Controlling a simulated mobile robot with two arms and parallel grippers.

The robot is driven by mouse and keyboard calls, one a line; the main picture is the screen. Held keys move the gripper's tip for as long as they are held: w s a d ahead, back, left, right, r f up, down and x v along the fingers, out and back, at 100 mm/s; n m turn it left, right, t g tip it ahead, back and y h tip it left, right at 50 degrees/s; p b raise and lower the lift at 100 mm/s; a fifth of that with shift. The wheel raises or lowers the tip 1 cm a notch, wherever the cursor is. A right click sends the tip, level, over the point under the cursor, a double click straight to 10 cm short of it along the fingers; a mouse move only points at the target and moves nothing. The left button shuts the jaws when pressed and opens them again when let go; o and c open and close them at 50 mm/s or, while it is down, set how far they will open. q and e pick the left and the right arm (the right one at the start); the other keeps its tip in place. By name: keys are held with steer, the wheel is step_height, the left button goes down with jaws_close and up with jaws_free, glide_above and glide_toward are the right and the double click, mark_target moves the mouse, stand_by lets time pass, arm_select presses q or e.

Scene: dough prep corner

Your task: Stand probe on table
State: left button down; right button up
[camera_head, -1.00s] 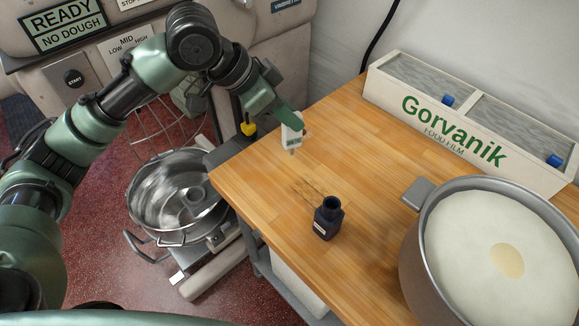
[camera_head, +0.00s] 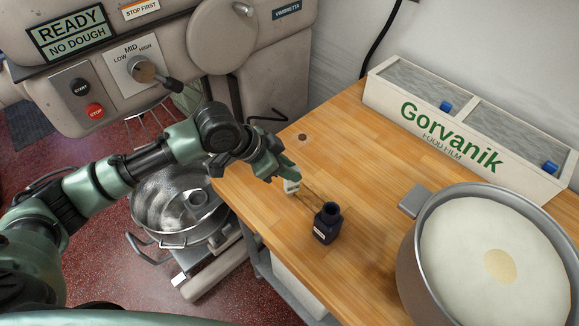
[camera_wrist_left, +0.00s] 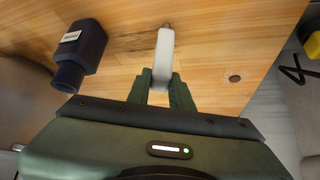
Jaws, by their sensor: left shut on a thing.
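The probe (camera_head: 292,187) is a small pale device held by my left gripper (camera_head: 287,174) low over the left part of the wooden table (camera_head: 340,148). In the left wrist view the pale probe (camera_wrist_left: 164,55) sits between the two green fingers of the left gripper (camera_wrist_left: 164,79), which is shut on it. Its far end lies close to the wood; I cannot tell whether it touches. The gripper hides part of the probe in the head view. My right gripper is out of view.
A dark blue bottle (camera_head: 327,224) stands just right of the probe. A large pot of dough (camera_head: 412,244) stands at the right, and a Gorvanik film box (camera_head: 385,98) at the back. A steel mixing bowl (camera_head: 150,222) is left of the table. The table's middle is clear.

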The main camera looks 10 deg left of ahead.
arm_select(q)
steer(key=c, duration=1.3)
jaws_free()
steer(key=shift+f, duration=0.1)
steer(key=shift+o, duration=0.2)
steer(key=shift+a+r, duration=0.1)
steer(key=shift+r, duration=0.3)
steer(key=b+v, duration=0.2)
steer(key=v, duration=0.9)
steer(key=shift+s+r, duration=0.15)
steer(key=shift+a, duration=0.1)
